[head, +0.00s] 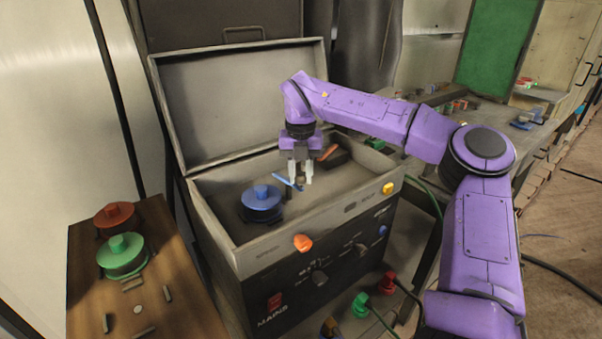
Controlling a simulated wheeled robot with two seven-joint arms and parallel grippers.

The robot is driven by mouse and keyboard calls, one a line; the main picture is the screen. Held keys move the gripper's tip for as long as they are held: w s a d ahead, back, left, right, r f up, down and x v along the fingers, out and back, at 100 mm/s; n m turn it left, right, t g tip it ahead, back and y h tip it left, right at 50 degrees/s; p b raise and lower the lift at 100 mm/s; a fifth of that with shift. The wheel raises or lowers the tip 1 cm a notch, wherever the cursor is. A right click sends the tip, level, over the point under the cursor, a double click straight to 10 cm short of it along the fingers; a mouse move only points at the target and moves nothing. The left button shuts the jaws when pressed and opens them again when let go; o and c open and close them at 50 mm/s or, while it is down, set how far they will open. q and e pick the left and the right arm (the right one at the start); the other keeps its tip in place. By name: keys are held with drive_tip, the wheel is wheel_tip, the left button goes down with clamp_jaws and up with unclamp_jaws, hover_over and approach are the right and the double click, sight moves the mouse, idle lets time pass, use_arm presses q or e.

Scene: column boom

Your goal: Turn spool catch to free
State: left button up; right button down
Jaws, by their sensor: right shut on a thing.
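My right gripper (300,180) reaches down into an open grey case (218,222) and is shut on a small tan-brown part, which looks like the spool catch. The fingers hide most of it. A thin blue bar (284,181) sticks out to the left of the fingers; I cannot tell whether it belongs to the held part. A blue spool (262,198) sits in the case to the left of the gripper, apart from the fingers. My left gripper is not in view.
The case lid (240,95) stands open behind. An orange lever (328,152) lies behind right of the gripper. Orange (303,242) and yellow (389,188) latches are on the front edge. Green (122,255) and red (115,217) spools stand on a wooden board (185,315) at left.

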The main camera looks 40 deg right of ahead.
drive_tip(key=c, duration=0.8)
unclamp_jaws()
drive_tip(key=shift+r, duration=0.1)
wheel_tip(320, 180, up, 10)
drive_tip(key=shift+r, duration=0.25)
drive_tip(key=shift+f, duration=0.1)
